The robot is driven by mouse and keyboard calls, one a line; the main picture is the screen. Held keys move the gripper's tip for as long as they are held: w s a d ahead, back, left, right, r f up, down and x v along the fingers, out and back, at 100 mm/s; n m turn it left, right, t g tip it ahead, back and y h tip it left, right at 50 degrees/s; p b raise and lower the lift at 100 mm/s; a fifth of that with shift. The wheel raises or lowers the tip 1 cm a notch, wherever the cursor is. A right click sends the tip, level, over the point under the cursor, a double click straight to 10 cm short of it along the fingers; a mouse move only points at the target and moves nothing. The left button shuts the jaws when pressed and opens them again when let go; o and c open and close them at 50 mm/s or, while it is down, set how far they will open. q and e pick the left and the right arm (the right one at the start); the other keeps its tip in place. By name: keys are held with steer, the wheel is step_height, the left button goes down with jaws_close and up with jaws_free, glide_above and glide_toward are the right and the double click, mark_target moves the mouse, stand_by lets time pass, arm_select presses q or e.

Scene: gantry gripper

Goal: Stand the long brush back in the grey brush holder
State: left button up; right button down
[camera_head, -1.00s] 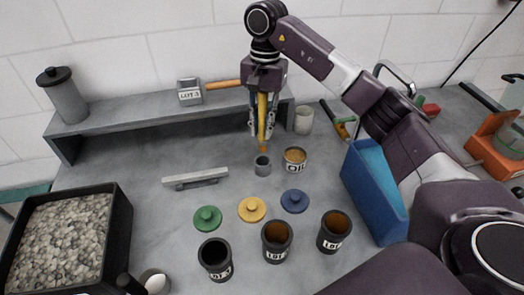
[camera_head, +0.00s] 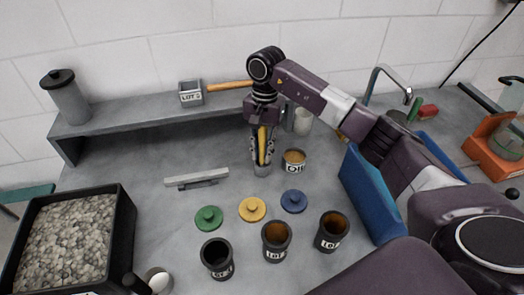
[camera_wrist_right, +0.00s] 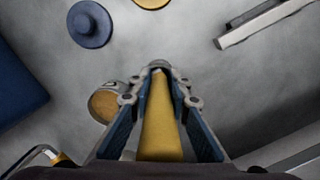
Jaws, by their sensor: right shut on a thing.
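The long brush (camera_head: 262,140) has a yellow handle and is upright between the fingers of my right gripper (camera_head: 262,158), which is shut on it. My left gripper is not in view.
The OIL tin (camera_head: 294,162) stands close right of the holder. A grey bar handle (camera_head: 197,179) lies to the left. Green (camera_head: 208,218), yellow (camera_head: 252,209) and blue (camera_head: 293,201) lids lie in front. A blue bin (camera_head: 370,195) stands right, and a raised shelf (camera_head: 150,117) runs behind.

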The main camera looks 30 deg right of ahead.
mark_target(263, 132)
steer(key=c, duration=1.8)
jaws_free()
steer(key=shift+r, duration=0.25)
steer(key=r, duration=0.2)
steer(key=r+b, duration=0.1)
steer(key=r, duration=0.1)
steer(key=r+b, duration=0.1)
steer(key=r, duration=0.1)
steer(key=shift+w+d+r, duration=0.15)
steer(key=shift+w+d, duration=0.2)
steer(key=shift+w, duration=0.05)
step_height(263, 132, up, 4)
steer(key=shift+w+d+r, duration=0.1)
steer(key=shift+d, duration=0.05)
steer(key=shift+r, duration=0.55)
